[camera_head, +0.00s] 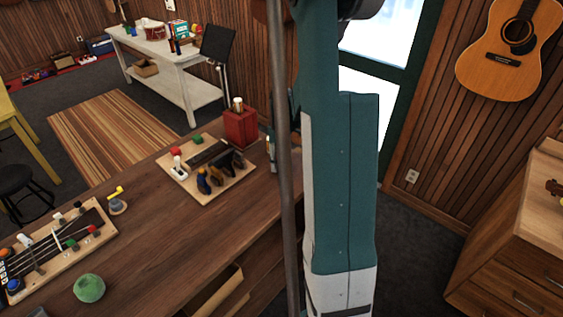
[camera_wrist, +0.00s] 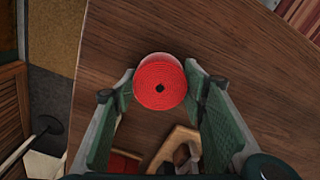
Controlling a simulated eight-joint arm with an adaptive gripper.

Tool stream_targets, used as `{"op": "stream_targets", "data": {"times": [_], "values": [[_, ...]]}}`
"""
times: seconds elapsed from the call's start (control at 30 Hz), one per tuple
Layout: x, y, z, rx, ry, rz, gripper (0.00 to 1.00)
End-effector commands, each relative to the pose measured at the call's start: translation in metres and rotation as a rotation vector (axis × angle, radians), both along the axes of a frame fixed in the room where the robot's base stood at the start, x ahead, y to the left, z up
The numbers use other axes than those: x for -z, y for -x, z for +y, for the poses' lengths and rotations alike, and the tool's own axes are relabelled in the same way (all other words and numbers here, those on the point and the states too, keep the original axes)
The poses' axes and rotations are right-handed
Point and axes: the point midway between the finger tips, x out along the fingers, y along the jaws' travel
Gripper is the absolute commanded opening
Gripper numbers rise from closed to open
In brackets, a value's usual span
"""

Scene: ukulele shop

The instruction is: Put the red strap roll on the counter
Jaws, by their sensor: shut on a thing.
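Brown wood of the counter (camera_wrist: 235,50) shows behind and around the roll. I cannot tell how far the roll is from the surface. In the head view the counter (camera_head: 150,235) runs across the lower left. My arm covers the middle there, and the roll is not visible in that view.
On the counter stand a tool board (camera_head: 215,180), a red box (camera_head: 240,128), a ukulele-neck board (camera_head: 55,245), a green ball (camera_head: 89,288) and a small yellow-topped item (camera_head: 118,204). Bare wood lies between them. A guitar (camera_head: 510,50) hangs at right above a drawer cabinet (camera_head: 515,262).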

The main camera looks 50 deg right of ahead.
Motion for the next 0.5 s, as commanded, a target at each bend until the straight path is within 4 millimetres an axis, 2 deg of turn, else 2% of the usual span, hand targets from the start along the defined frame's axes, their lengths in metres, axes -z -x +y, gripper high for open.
{"op": "stream_targets", "data": {"times": [0.13, 0.17, 0.27, 0.5], "values": [[0.0039, -0.0001, 0.0, 0.0, 0.0, 0.0, 0.3], [0.0035, -0.0001, 0.0, 0.0, 0.0, 0.0, 0.45], [0.0028, 0.0, -0.0001, 0.0, 0.0, 0.0, 0.57], [0.0027, 0.0, -0.0001, 0.0, 0.0, 0.0, 0.57]]}}
